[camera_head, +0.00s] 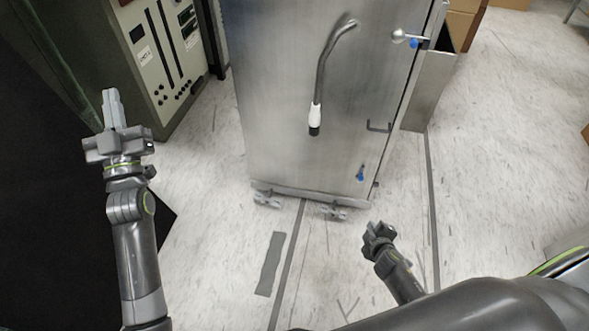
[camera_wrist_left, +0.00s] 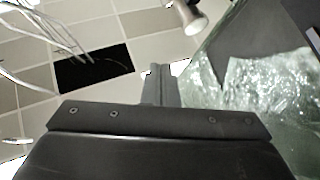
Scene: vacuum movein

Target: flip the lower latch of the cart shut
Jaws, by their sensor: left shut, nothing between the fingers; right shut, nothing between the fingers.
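The cart (camera_head: 285,100) is a tall steel cabinet on casters, in the middle of the head view. Its lower latch (camera_head: 361,173) is a small blue-tipped piece near the lower right corner of the door. An upper latch (camera_head: 412,41) with a ball-ended lever and a blue part is at the top right edge. My right gripper (camera_head: 375,232) is shut and empty, low in front of the cart's lower right corner, apart from the latch. My left gripper (camera_head: 111,95) is shut and empty, far left of the cart; its fingers also show in the left wrist view (camera_wrist_left: 158,84).
A grey-green control cabinet (camera_head: 150,50) stands at the left behind my left gripper. A hose-like handle (camera_head: 325,75) with a white end is on the cart door. Cardboard boxes (camera_head: 463,22) are at the back right.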

